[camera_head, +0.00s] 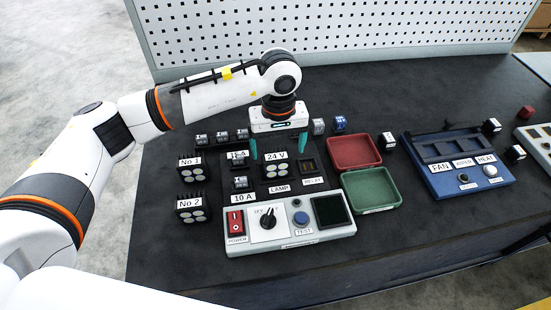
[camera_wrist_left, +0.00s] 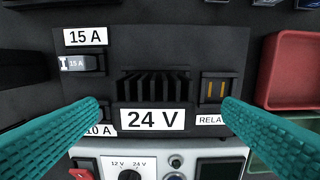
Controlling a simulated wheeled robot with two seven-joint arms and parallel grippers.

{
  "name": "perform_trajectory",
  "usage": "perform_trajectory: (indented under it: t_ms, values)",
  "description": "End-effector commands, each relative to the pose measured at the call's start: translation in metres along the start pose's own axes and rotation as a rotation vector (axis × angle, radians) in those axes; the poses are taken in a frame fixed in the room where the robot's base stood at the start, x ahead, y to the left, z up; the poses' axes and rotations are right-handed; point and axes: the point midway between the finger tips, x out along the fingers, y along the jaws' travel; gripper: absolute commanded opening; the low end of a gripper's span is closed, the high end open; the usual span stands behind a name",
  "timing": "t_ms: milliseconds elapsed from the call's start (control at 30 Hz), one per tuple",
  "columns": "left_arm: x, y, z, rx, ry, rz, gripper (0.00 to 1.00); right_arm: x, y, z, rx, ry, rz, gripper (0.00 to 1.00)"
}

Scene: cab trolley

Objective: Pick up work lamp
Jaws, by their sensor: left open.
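A black finned work lamp with round light faces (camera_head: 277,171) sits in the lamp slot of the dark test board, and a "24 V" label (camera_head: 276,156) is at it. In the left wrist view its black fins (camera_wrist_left: 153,86) show in the middle. My left gripper (camera_head: 278,149) is open above the lamp, one teal finger to each side. Two similar lamps, No 1 (camera_head: 192,174) and No 2 (camera_head: 191,214), stand at the left. My right gripper is not in view.
A control panel (camera_head: 335,233) with switch, knob and button is in front. A red tray (camera_head: 354,138) and a green tray (camera_head: 396,187) lie to the right, beside a blue FAN/WIPER/HEAT panel (camera_head: 460,190). Small relays and fuses stand around. A pegboard (camera_head: 330,28) rises behind.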

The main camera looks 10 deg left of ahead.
Motion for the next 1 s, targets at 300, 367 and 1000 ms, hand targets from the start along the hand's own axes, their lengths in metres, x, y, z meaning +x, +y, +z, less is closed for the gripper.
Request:
perform_trajectory:
  t_ms: [300,367,1000]
  values:
    - [0.028,0.005,-0.001,0.0,0.003,0.003,0.89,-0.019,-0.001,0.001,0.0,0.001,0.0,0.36]
    - [0.037,0.007,-0.002,-0.001,0.004,0.003,0.89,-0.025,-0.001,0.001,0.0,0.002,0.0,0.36]
    - [0.062,0.006,0.0,0.001,-0.001,-0.001,0.56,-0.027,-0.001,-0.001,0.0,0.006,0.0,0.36]
